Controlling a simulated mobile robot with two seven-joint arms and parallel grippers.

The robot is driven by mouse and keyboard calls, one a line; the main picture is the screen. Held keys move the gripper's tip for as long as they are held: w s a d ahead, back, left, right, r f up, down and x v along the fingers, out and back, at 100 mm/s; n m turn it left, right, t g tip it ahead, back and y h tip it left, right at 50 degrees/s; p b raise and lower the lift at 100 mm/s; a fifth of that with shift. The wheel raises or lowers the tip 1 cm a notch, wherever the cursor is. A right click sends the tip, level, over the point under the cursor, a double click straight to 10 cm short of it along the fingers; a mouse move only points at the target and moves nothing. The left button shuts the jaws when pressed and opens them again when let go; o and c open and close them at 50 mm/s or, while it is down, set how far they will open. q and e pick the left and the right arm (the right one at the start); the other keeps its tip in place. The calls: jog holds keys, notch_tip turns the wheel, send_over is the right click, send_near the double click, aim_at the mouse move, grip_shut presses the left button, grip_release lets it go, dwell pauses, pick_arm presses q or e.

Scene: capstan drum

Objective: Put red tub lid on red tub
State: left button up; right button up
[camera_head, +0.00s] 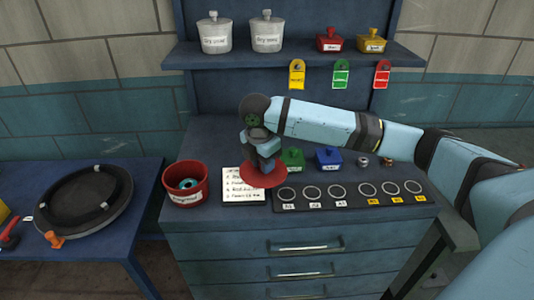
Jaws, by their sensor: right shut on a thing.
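The red tub (187,198) stands open on the left end of the workbench top, with a white label on its front and something teal inside. The red tub lid (256,182) is a flat red disc to the right of the tub, beyond a white paper sheet. My right gripper (265,167) points down over the lid and is shut on it; the fingers hide the lid's middle. The lid is apart from the tub. I cannot tell whether it touches the bench. My left gripper is not in view.
A white written sheet (240,186) lies between tub and lid. A black strip of rings (350,194) lies right of the lid. Green (292,160) and blue (328,159) small boxes stand behind. A side table (120,235) holds a dark round drum (86,200).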

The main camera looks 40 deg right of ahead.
aim_at(258, 187)
jog(key=s+a+m, duration=0.1)
jog(key=m, duration=0.2)
jog(key=s+a+f+m, duration=0.1)
jog(key=s+a+m, duration=0.1)
jog(key=m, duration=0.1)
jog(key=s+a+m+g, duration=0.1)
jog(key=m, duration=0.2)
jog(key=shift+s+a+f, duration=0.2)
jog(key=shift+a+f, duration=0.1)
jog(key=shift+f, duration=0.05)
jog(key=s+a+f+m+y, duration=0.1)
jog(key=s+a+m, duration=0.3)
jog(key=m, duration=0.6)
jog(key=shift+a+f+m, duration=0.35)
jog(key=shift+a+m, duration=0.05)
jog(key=shift+a, duration=0.5)
jog(key=shift+s+d, duration=0.1)
jog(key=shift+d, duration=0.05)
